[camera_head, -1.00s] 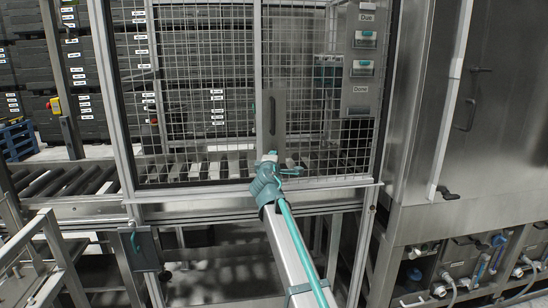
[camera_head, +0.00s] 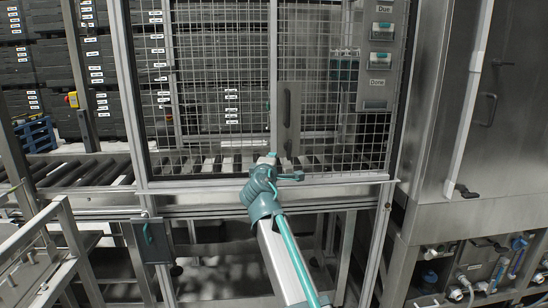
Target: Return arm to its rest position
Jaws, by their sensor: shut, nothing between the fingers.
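My arm (camera_head: 285,268) reaches up from the bottom middle of the head view, with a teal hose along it. Its teal wrist part is in front of the mesh guard's lower frame. My gripper (camera_head: 271,162) is at the far end, small and partly hidden by the wrist. It is shut, and I see nothing held in it. The end overlaps the mesh guard (camera_head: 215,95) in the picture. I cannot tell how far apart they are.
A grey handle plate (camera_head: 288,118) is on the guard. A panel (camera_head: 380,60) marked Due and Done is right of it. A steel cabinet (camera_head: 475,140) stands at the right. A roller conveyor (camera_head: 85,174) and metal railings (camera_head: 40,235) are at the left.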

